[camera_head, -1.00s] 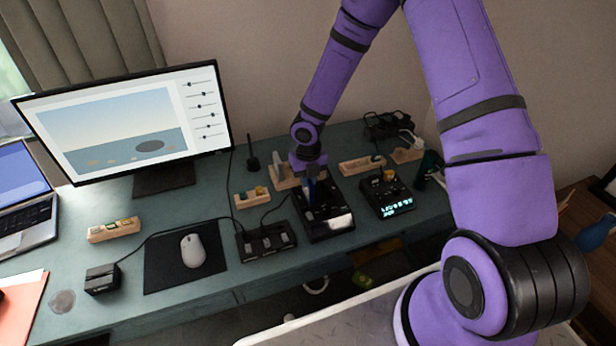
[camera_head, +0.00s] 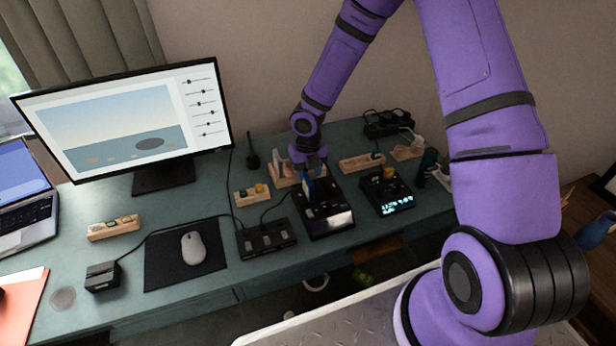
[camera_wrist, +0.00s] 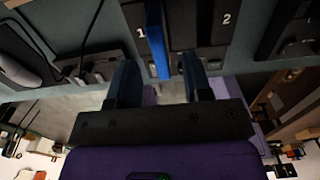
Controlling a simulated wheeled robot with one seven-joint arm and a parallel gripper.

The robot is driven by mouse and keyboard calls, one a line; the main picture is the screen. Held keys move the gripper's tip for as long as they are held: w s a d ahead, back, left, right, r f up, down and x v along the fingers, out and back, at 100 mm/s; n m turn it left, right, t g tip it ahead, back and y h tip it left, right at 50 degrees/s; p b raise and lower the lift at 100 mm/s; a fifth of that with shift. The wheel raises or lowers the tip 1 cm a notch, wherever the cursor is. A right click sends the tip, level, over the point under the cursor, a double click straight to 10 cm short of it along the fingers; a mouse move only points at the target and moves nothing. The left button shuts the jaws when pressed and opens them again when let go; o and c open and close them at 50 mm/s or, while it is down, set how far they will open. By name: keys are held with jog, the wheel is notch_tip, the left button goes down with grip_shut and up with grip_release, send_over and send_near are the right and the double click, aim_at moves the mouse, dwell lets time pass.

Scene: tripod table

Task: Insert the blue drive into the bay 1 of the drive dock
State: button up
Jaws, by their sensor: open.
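The blue drive (camera_head: 309,189) stands upright at the black drive dock (camera_head: 326,208), which has a bright front panel. In the wrist view the blue drive (camera_wrist: 158,40) sits just right of the label 1, and the label 2 lies farther right on the dock (camera_wrist: 184,25). How deep the drive sits in the bay is hidden. My gripper (camera_head: 309,165) is above the drive in the head view. In the wrist view my gripper (camera_wrist: 159,80) is open, with its fingers apart and the drive's end beyond the gap, clear of both fingers.
A black multi-slot unit (camera_head: 266,239) lies left of the dock, and a device with a lit display (camera_head: 388,192) is right of it. Wooden holders (camera_head: 252,196) stand behind. A mouse (camera_head: 193,248) and the monitor (camera_head: 120,120) are farther left.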

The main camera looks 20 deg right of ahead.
notch_tip(320, 180, up, 8)
jog(key=shift+r, duration=0.15)
dwell(0.6)
jog(key=s+d+r+m+t+h, duration=0.1)
jog(key=s+d+r+m, duration=0.1)
jog(key=s+r+m, duration=0.35)
jog(key=s+d+r+m+h, duration=0.1)
jog(key=s+d+r+m, duration=0.1)
jog(key=r+m, duration=0.65)
jog(key=s+d+r+m+t+h, duration=0.15)
jog(key=s+r+m, duration=0.3)
jog(key=r, duration=0.45)
jog(key=s+r+m+t+y, duration=0.1)
jog(key=s+r+m, duration=0.3)
jog(key=s+m, duration=0.4)
jog(key=s+d+r+m+t+y, duration=0.1)
jog(key=s+r+m+y, duration=0.1)
jog(key=s+r+m, duration=0.3)
jog(key=s+m, duration=0.4)
jog(key=shift+s+d+r+t, duration=0.15)
jog(key=shift+r+t, duration=0.1)
jog(key=shift+t, duration=0.1)
